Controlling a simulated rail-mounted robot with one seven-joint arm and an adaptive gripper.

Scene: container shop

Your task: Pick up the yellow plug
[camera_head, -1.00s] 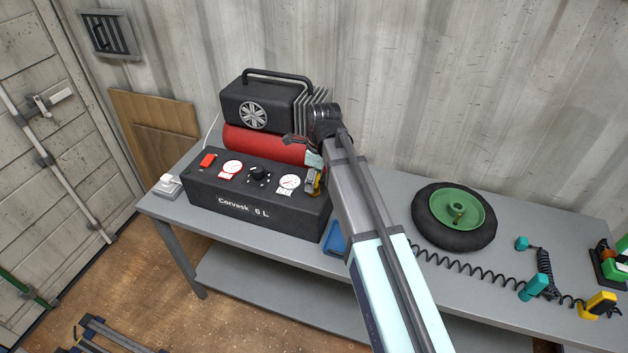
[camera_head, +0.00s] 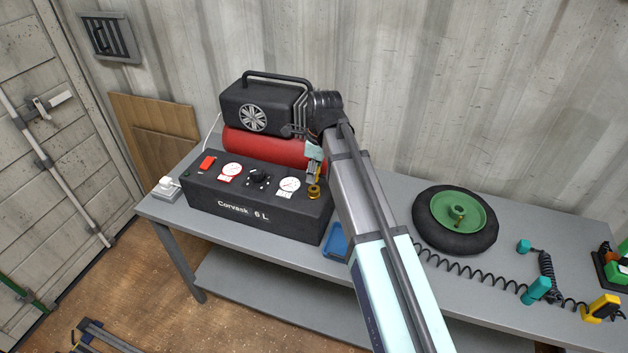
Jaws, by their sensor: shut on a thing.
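My gripper (camera_head: 314,174) is shut, pointing down at the right front end of the black compressor panel (camera_head: 225,205). The yellow plug is in its fingers, but it is too small and too covered by them to make out clearly. A brass-coloured round fitting (camera_head: 314,192) shows just below the fingertips, at the panel's right end. I cannot tell whether the plug still touches this fitting.
The compressor's red tank (camera_head: 262,146) and black motor housing (camera_head: 255,105) stand close behind. A blue tray (camera_head: 338,241), a green-hubbed wheel (camera_head: 455,218) and a coiled hose (camera_head: 460,268) with teal and yellow ends (camera_head: 601,307) lie on the grey bench (camera_head: 390,262).

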